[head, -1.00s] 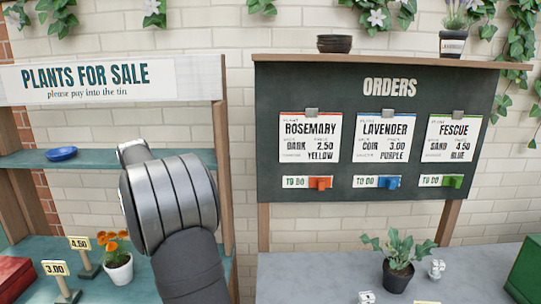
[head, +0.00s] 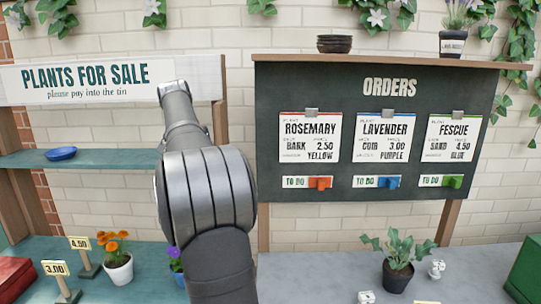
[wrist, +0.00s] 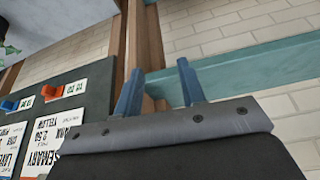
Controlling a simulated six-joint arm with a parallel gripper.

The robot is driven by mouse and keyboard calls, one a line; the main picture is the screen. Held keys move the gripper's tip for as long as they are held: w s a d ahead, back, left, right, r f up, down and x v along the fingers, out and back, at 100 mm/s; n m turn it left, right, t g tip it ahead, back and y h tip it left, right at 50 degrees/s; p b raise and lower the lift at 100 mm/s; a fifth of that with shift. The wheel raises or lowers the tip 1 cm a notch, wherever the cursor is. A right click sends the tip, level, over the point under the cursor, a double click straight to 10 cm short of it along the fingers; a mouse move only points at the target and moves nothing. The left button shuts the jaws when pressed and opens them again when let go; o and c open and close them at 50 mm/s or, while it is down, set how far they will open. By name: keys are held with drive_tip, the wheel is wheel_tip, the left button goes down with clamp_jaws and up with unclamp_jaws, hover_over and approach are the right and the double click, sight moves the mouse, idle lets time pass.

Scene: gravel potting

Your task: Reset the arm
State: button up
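My gripper (wrist: 160,88) shows in the wrist view with its two blue fingers spread apart and nothing between them. Beyond the fingers are a wooden post, a teal shelf edge and the brick wall. In the head view my arm rises in front of the gap between the sale stand and the orders board; the gripper fingers are not visible there. The orders board (head: 378,100) carries rosemary, lavender and fescue cards, each with a "TO DO" tag and a coloured slider below.
The sale stand (head: 218,120) has a blue saucer (head: 61,154) on its teal shelf. Below are an orange-flowered pot (head: 118,270), a purple-flowered plant (head: 177,265) and price signs. A leafy plant in a black pot (head: 397,276) stands on the grey bench (head: 310,275).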

drive_tip(key=d+r+m, duration=0.1)
drive_tip(key=d+r, duration=0.3)
drive_tip(key=d, duration=0.2)
drive_tip(key=d+r+m+h, duration=0.1)
drive_tip(key=d+r+m, duration=0.1)
drive_tip(key=d, duration=0.4)
drive_tip(key=shift+d+r, duration=0.3)
drive_tip(key=shift+r, duration=0.55)
